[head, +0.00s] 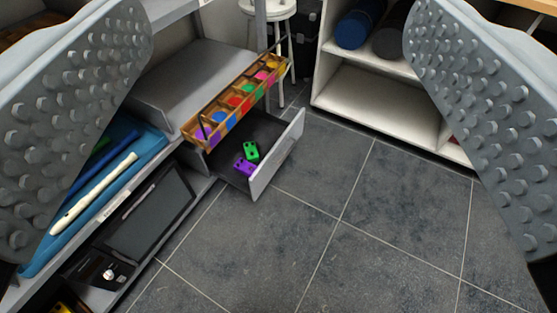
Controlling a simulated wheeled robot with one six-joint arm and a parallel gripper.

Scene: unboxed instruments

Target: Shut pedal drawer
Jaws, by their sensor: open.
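The pedal drawer (275,160) is pulled out from a grey cabinet at the centre left, its pale front panel facing right. A green pedal (251,150) and a purple pedal (244,167) lie inside it. A wooden tray with coloured compartments (237,98) sits above the drawer and hides part of its far side. My gripper (278,140) is open and empty, its two studded grey fingers at the left and right edges of the view. The drawer shows between the fingers and looks farther away, with no contact visible.
A grey box-like top (195,85) stands behind the wooden tray. Left are a blue tray (60,240) with a white stick and a dark-screened device (145,220). A white shelf (385,98) with rolls and a white stool (268,9) stand behind. Tiled floor (370,220) right of the drawer is clear.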

